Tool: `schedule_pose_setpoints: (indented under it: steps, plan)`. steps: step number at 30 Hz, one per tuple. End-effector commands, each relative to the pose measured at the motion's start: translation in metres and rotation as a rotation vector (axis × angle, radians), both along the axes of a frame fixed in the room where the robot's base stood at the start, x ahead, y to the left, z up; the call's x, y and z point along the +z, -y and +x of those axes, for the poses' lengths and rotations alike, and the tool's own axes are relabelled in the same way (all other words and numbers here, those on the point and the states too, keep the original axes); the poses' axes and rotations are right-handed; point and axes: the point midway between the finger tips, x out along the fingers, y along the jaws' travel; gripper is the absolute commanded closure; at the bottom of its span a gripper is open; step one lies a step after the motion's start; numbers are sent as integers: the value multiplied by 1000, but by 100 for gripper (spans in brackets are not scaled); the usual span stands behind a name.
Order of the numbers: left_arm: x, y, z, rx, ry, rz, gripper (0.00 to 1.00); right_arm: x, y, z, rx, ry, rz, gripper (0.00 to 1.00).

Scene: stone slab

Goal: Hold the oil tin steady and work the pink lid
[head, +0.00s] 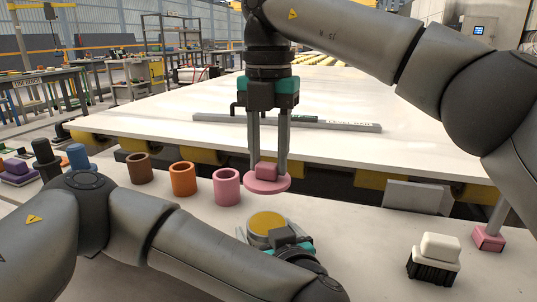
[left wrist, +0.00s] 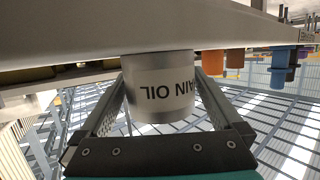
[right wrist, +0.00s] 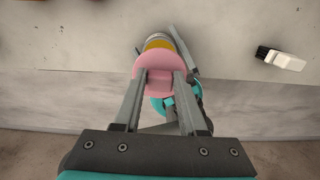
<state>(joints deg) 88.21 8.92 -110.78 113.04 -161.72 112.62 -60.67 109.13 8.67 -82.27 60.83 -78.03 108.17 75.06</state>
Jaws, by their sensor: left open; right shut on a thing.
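The oil tin (head: 267,224) stands upright on the near pale slab, its round yellow top facing up. In the left wrist view the silver tin (left wrist: 160,92) shows a white label reading "AIN OIL", upside down. My left gripper (left wrist: 163,82) is open, with one finger on each side of the tin. The pink lid (head: 267,186) is a flat disc with a block-shaped knob. My right gripper (head: 267,168) is shut on that knob and holds the lid in the air above the tin, apart from it. In the right wrist view the lid (right wrist: 152,63) partly covers the yellow top.
Pink (head: 227,187), orange (head: 183,179) and brown (head: 139,168) cups stand in a row left of the tin. A white-and-black brush (head: 436,258) and a pink-based piece (head: 489,238) lie to the right. A long grey bar (head: 290,122) lies on the far slab.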

Motion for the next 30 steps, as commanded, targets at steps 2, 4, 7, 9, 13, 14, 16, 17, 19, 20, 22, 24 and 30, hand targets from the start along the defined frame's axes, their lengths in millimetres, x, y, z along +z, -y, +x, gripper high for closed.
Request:
schedule_pose_setpoints:
  steps: [2, 4, 7, 9, 13, 14, 16, 17, 19, 20, 22, 24, 30]
  plan:
    - [5, 6, -8, -10, 3, -1, 0, 0, 0, 0, 0, 0, 0, 100]
    - [8, 8, -16, -11, 4, 0, 0, 0, 0, 0, 0, 0, 0, 100]
    - [11, 10, -26, -9, 4, 3, 0, 0, 0, 0, 0, 0, 0, 100]
    - [13, 13, -33, -10, 4, 0, 0, 0, 0, 0, 0, 0, 0, 100]
    - [16, 14, -45, -5, 6, 5, 0, 0, 0, 0, 0, 0, 0, 100]
    - [18, 16, -50, -7, 5, 4, 0, 0, 0, 0, 0, 0, 0, 100]
    - [21, 19, -59, -9, 3, 2, 0, 0, 0, 0, 0, 0, 0, 100]
    - [22, 20, -63, -8, 4, 2, 0, 0, 0, 0, 0, 0, 0, 100]
    - [24, 21, -71, -6, 3, 3, 0, 0, 0, 0, 0, 0, 0, 100]
    - [25, 22, -73, -6, 3, 0, 0, 0, 0, 0, 0, 0, 0, 100]
    - [26, 24, -79, -5, 2, 0, 0, 0, 0, 0, 0, 0, 0, 100]
    - [28, 25, -83, -4, 2, 0, 0, 0, 0, 0, 0, 0, 0, 100]
    - [29, 25, -88, -1, 0, 0, 0, 0, 0, 0, 0, 0, 0, 100]
